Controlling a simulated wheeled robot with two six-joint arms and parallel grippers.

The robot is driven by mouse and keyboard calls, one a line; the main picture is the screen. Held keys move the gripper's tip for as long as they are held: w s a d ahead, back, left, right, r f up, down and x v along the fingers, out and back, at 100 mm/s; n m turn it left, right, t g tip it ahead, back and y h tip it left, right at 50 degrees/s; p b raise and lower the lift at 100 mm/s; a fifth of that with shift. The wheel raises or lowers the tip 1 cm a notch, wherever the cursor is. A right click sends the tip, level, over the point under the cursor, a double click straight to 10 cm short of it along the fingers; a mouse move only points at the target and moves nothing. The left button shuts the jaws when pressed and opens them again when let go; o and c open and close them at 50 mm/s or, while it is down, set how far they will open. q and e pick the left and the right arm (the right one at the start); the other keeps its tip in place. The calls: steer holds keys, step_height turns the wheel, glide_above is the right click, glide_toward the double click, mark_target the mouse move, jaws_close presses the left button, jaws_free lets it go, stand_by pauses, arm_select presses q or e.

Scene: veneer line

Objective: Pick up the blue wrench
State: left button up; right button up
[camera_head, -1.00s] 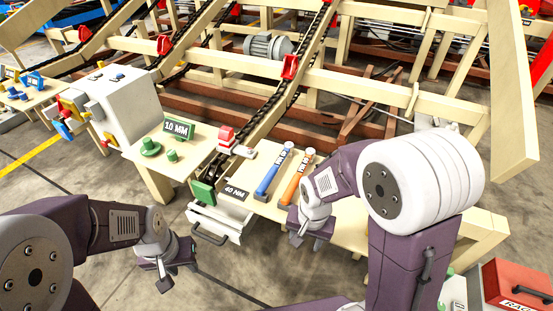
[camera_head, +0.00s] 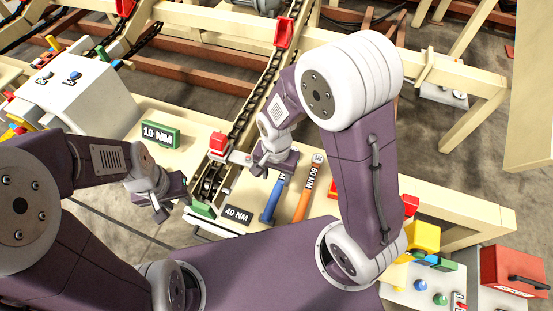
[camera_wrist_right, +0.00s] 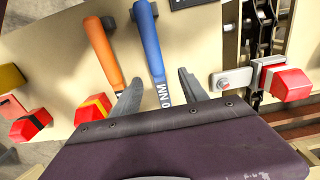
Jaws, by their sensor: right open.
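The blue wrench (camera_head: 270,205) lies on the pale wooden bench, its upper end hidden by my right gripper (camera_head: 272,166). In the right wrist view, the blue wrench (camera_wrist_right: 148,40) runs down between the two separated fingers of my right gripper (camera_wrist_right: 160,90). The fingers are open, one on each side of its labelled end; I cannot tell how high they are above it. My left gripper (camera_head: 170,203) appears open and empty, left of the bench's front edge.
An orange wrench (camera_head: 304,195) marked 60 NM lies beside the blue one; it also shows in the right wrist view (camera_wrist_right: 100,48). A 40 NM sign (camera_head: 237,214) stands near the blue wrench's handle. A red-topped clamp (camera_head: 218,143) and chain rail (camera_head: 245,110) are close by.

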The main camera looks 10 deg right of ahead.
mark_target(277, 189)
steer(key=shift+s, duration=0.2)
steer(key=f, duration=0.1)
steer(key=f+b, duration=0.1)
steer(key=f, duration=0.1)
steer(key=shift+s+f+b, duration=0.25)
steer(key=shift+s+b, duration=0.05)
steer(key=shift+s, duration=0.05)
steer(key=shift+w+f, duration=0.15)
step_height(277, 189, down, 5)
steer(key=shift+r+b, duration=0.1)
steer(key=shift+b, duration=0.9)
arm_select(q)
steer(key=f, duration=0.1)
steer(key=s+f, duration=0.1)
steer(key=f, duration=0.1)
steer(key=shift+f, duration=0.1)
arm_select(e)
jaws_close()
